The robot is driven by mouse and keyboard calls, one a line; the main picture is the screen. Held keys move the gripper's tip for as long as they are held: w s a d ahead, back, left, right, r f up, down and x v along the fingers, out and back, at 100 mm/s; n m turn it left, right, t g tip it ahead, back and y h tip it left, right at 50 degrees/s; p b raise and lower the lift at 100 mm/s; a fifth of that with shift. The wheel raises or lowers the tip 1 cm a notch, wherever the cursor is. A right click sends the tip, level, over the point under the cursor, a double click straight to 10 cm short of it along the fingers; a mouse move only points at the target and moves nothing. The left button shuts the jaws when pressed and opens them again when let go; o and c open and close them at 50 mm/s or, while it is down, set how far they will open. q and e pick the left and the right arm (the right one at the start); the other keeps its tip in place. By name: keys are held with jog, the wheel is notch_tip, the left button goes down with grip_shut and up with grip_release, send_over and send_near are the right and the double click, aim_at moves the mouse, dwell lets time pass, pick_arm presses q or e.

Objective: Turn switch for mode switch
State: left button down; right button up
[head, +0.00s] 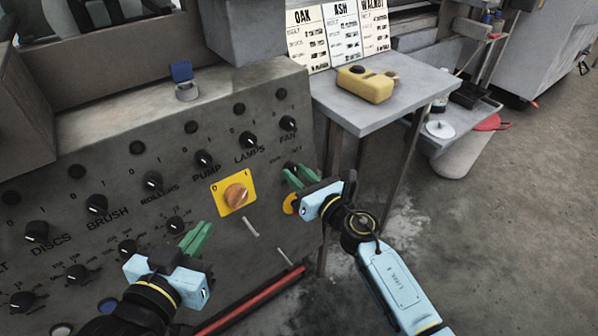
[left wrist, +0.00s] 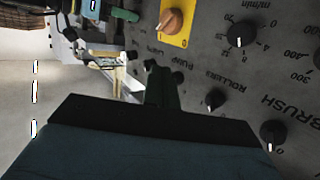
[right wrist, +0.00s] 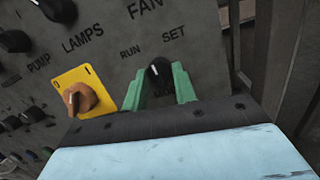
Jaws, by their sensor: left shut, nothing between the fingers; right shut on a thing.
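The mode switch is a small black knob (right wrist: 157,73) under the words RUN and SET, seen in the right wrist view. My right gripper (right wrist: 159,86) is shut on it, with a green finger on each side. The knob's white mark points roughly upward; I cannot tell exactly which word it points at. In the head view my right gripper (head: 298,178) is at the panel's right end and largely hides the knob. My left gripper (head: 195,240) is shut and empty in front of the lower panel; its dark fingers show in the left wrist view (left wrist: 161,88).
The grey control panel (head: 110,150) carries several black knobs. An orange rotary knob (head: 236,194) on a yellow plate sits left of my right gripper. A grey side table (head: 350,112) with a yellow box (head: 365,85) stands at the right. A red bar (head: 250,300) runs low along the panel.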

jog(key=m+h+p, duration=0.1)
jog(key=m, duration=0.2)
jog(key=m+t+h+p, duration=0.1)
jog(key=m, duration=0.3)
jog(key=shift+s+a, duration=0.15)
pick_arm(q)
jog(key=s+a+f+g+y, duration=0.2)
jog(key=s+a+f+g, duration=0.1)
jog(key=s+f+g, duration=0.3)
jog(key=shift+a+f+g, duration=0.25)
jog(key=shift+f+g, duration=0.25)
jog(key=shift+f, duration=0.7)
pick_arm(e)
jog(key=shift+m, duration=0.7)
jog(key=o, duration=1)
jog(key=shift+c, duration=0.2)
pick_arm(q)
jog(key=s+a+f+g+y+p, duration=0.1)
jog(key=s+a+f+g+p, duration=0.1)
jog(key=s, duration=0.4)
notch_tip(320, 180, down, 3)
jog(key=a+g, duration=0.1)
jog(key=g, duration=0.1)
jog(key=shift+s+r+n+g+y+p, duration=0.2)
jog(key=shift+s+n+g+y+p, duration=0.1)
jog(key=shift+s+n+g+p, duration=0.1)
pick_arm(e)
jog(key=v, duration=1.3)
jog(key=shift+s, duration=0.25)
